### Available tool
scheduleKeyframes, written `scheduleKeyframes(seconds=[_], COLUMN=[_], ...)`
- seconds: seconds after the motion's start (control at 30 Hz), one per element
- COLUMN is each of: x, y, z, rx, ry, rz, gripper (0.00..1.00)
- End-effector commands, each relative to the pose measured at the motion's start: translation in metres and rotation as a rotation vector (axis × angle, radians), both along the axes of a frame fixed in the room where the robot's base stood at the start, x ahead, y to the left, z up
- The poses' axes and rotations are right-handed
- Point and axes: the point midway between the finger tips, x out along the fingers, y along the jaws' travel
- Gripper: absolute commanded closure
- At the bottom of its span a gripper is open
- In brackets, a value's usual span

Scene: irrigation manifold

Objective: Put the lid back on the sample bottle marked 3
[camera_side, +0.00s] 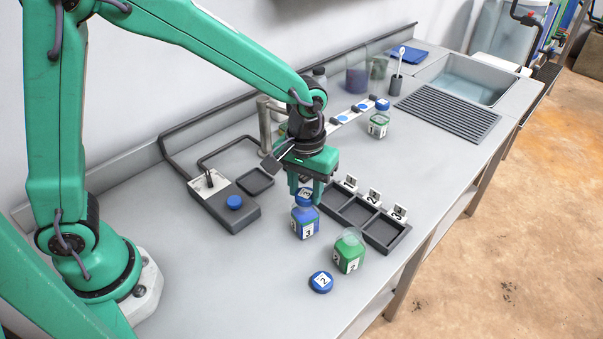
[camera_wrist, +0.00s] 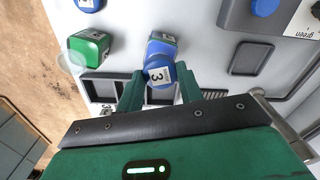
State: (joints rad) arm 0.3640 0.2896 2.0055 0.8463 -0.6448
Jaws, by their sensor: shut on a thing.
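My gripper (camera_side: 307,187) is shut on a blue lid marked 3 (camera_side: 304,198). The lid also shows between the fingers in the wrist view (camera_wrist: 159,77). Right under it stands the sample bottle marked 3 (camera_side: 305,224), upright on the bench with blue contents; it also shows in the wrist view (camera_wrist: 162,47). The lid is at the bottle's mouth, roughly in line with it. The fingers and lid hide the neck, so I cannot tell whether the lid is seated or just above.
An open green bottle (camera_side: 349,253) stands close to the right, with a blue lid marked 2 (camera_side: 321,282) lying in front. A dark three-slot tray (camera_side: 386,240) with number cards lies behind. A grey device (camera_side: 229,210) is left. Another green bottle (camera_side: 378,124) is capped.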

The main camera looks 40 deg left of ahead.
Motion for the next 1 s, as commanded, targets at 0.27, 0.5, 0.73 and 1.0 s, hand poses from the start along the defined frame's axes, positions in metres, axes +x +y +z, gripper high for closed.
scheduleKeyframes(seconds=[0.27,0.5,0.73,1.0], x=[0.0,0.0,0.0,0.0], y=[0.0,0.0,0.0,0.0], z=[-0.0004,-0.0003,-0.0003,-0.0003], rx=[0.0,0.0,0.0,0.0], ry=[0.0,0.0,0.0,0.0], rz=[0.0,0.0,0.0,0.0], gripper=[0.85,0.38,0.29,0.17])
